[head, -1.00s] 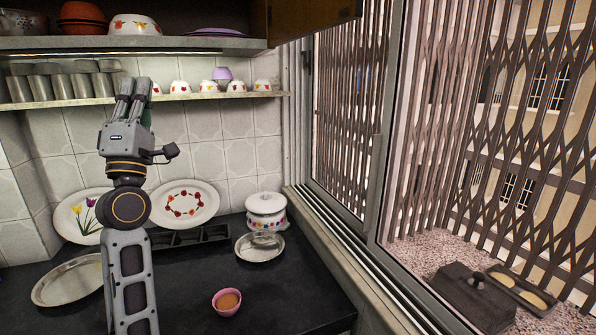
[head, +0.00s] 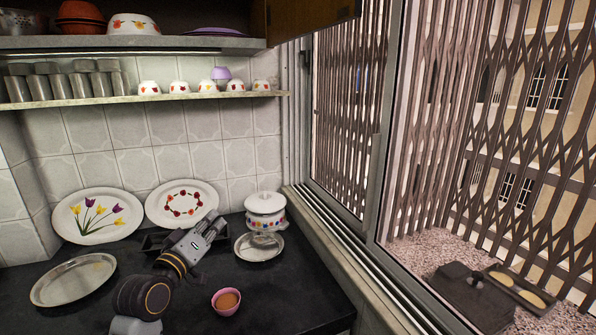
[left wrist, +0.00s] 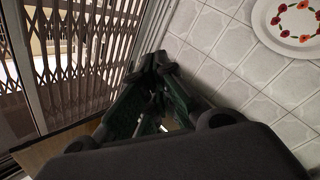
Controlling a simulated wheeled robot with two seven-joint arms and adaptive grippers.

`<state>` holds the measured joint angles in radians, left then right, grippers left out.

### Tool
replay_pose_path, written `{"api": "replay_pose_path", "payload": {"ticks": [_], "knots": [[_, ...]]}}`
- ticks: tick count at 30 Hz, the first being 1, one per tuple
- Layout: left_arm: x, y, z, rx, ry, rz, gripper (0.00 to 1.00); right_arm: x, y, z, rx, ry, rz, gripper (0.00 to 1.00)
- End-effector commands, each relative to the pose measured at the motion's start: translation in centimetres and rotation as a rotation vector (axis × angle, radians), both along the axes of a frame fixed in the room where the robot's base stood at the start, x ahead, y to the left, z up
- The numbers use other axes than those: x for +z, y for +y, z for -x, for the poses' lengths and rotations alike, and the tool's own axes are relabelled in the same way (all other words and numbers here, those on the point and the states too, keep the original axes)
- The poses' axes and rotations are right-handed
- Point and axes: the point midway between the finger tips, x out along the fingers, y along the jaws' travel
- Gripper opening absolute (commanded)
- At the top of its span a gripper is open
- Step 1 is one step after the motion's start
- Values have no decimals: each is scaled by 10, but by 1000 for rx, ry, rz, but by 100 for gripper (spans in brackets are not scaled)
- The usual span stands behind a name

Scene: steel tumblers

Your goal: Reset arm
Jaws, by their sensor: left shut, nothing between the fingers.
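My left gripper (head: 211,222) is shut and empty. In the head view it hangs low over the black counter, in front of the plate with the red flower ring and left of the white lidded pot. In the left wrist view its dark fingers (left wrist: 155,85) come together before the tiled wall and window grille. Several steel tumblers (head: 85,86) stand in a row at the left of the lower shelf, well above and apart from the gripper. My right gripper is not in view.
On the counter (head: 290,305) are a steel plate (head: 75,280), a small steel dish (head: 259,247), a pink bowl (head: 226,301) with brown contents, the lidded pot (head: 265,211) and two flowered plates (head: 97,216) (head: 182,204) against the wall. Small bowls (head: 207,87) line the lower shelf.

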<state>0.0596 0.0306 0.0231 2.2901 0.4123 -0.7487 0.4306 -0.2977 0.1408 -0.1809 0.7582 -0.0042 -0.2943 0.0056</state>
Motion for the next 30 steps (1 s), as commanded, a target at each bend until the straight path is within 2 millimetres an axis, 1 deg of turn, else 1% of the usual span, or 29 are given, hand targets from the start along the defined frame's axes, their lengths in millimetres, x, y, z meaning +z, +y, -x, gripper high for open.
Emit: {"api": "replay_pose_path", "payload": {"ticks": [1,3,8,12,14,15,17,21,26,30], "knots": [[-19,-3,4,-3,43,-35,0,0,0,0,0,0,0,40],[-43,-6,11,-7,102,-89,0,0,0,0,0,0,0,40],[-97,-10,30,-22,236,-207,0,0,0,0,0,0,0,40],[-142,-12,52,-42,353,-310,0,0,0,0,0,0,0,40],[-161,-13,63,-53,403,-352,0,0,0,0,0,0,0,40],[-173,-13,70,-60,436,-381,0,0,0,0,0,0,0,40],[-191,-13,82,-73,486,-423,0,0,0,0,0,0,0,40],[-230,-11,113,-106,602,-517,0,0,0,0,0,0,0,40],[-269,-8,154,-152,734,-622,0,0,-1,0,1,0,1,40],[-299,-4,191,-197,848,-708,0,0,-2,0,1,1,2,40]]}}
